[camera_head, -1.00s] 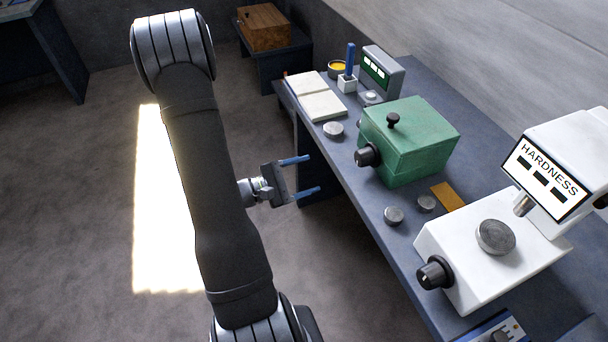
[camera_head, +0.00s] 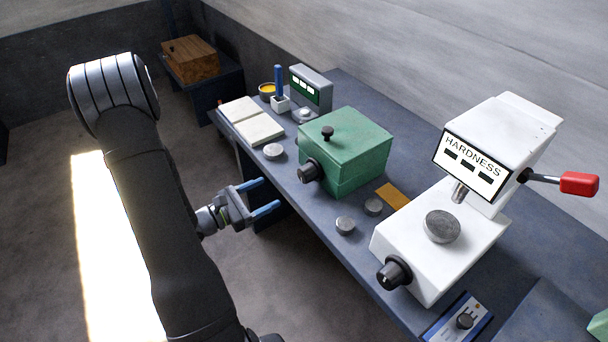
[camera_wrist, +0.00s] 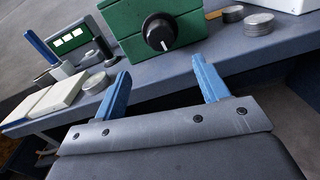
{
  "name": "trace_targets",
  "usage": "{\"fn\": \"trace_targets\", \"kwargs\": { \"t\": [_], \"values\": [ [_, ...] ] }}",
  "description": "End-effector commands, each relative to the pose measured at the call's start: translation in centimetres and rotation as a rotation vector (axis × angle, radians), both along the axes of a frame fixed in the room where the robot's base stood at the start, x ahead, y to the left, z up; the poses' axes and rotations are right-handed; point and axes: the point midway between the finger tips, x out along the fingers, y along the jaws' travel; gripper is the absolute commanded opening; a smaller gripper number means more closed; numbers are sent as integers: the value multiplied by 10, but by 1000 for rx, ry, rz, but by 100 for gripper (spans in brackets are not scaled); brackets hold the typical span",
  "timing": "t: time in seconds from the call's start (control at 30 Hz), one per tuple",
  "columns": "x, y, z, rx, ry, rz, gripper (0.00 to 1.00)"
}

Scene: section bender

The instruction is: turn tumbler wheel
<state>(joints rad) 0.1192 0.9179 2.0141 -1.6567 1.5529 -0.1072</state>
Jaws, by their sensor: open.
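A green box (camera_head: 355,150) stands on the blue-grey bench, with a small black knob on its lid (camera_head: 327,133) and a black wheel-like knob (camera_head: 308,171) on its front. The front knob also shows in the wrist view (camera_wrist: 160,34), with a white mark on its face. No part is labelled as the tumbler wheel. My gripper (camera_head: 269,194) is open, with two blue fingers and nothing between them. It is in front of the bench edge, apart from the green box. In the wrist view its fingers point towards the box front.
A white hardness tester (camera_head: 440,240) with a black knob and a red-tipped lever (camera_head: 578,184) stands to the right. Metal discs (camera_head: 345,226) and a brass plate (camera_head: 393,195) lie on the bench. An open book (camera_head: 252,122), a pen holder and a small display are at the back left.

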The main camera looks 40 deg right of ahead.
Motion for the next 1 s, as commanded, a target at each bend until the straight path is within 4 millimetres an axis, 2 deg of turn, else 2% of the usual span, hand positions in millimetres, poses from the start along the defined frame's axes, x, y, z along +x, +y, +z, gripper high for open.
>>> {"fn": "trace_targets", "kwargs": {
  "t": [0.03, 0.6, 0.8, 1.0],
  "values": [
    [-1, -10, 0, 0, 0, -5, 67],
    [-5, -105, 0, -1, -2, -4, 67],
    [-5, -127, 0, 0, -2, -2, 67],
    [-4, -134, 0, 0, -1, 1, 67]
  ]
}}
